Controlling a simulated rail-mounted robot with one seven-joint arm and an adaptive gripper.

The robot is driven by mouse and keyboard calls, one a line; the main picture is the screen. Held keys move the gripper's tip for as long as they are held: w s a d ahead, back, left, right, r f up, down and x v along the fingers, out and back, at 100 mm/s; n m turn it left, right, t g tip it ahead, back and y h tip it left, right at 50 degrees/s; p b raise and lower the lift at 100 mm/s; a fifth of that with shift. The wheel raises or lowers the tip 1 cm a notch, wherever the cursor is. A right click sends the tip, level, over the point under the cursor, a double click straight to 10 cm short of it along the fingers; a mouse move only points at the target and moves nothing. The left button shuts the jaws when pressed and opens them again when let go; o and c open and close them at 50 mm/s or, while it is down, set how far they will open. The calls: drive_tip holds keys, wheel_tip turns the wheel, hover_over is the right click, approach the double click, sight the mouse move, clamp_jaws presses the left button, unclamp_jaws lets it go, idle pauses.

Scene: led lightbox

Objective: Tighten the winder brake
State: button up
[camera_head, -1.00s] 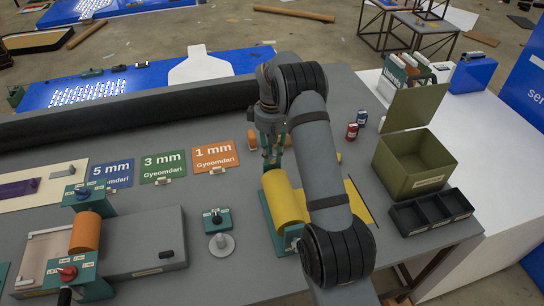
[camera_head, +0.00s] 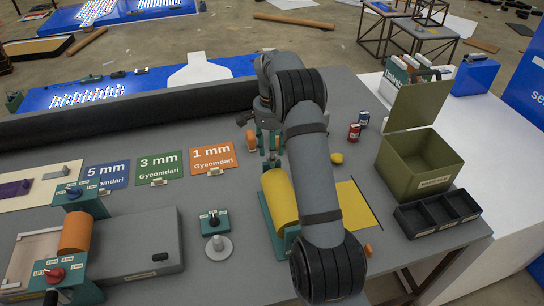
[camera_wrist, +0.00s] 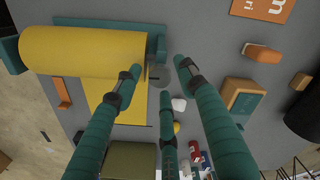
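A yellow roll (camera_head: 281,198) lies in a teal stand on the grey table; it also shows in the wrist view (camera_wrist: 80,50). I take this for the winder; no part is labelled as its brake. In the head view my gripper (camera_head: 270,148) is by the roll's far end, partly hidden by my arm.
A teal-bracketed unit with an orange roll (camera_head: 76,232) and a red knob (camera_head: 54,275) is at left. A small teal knob box (camera_head: 214,221) is nearer. An olive open box (camera_head: 418,165) and black tray (camera_head: 438,213) stand at right. An orange block (camera_head: 251,140) is close to my gripper.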

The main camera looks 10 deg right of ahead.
wheel_tip(320, 180, up, 7)
drive_tip(key=p, duration=0.6)
drive_tip(key=shift+r, duration=0.15)
drive_tip(key=shift+f, duration=0.2)
wheel_tip(320, 180, down, 8)
drive_tip(key=b, duration=0.6)
drive_tip(key=shift+r+b, duration=0.15)
drive_tip(key=shift+b, duration=0.2)
drive_tip(key=shift+r+n+p, duration=0.5)
drive_tip(key=shift+n+p, duration=0.3)
drive_tip(key=n+p, duration=0.1)
drive_tip(key=n, duration=0.3)
drive_tip(key=shift+r, duration=0.1)
drive_tip(key=n+p, duration=0.2)
drive_tip(key=n, duration=0.3)
drive_tip(key=n+p, duration=0.1)
drive_tip(key=n, duration=0.2)
drive_tip(key=shift+f, duration=0.2)
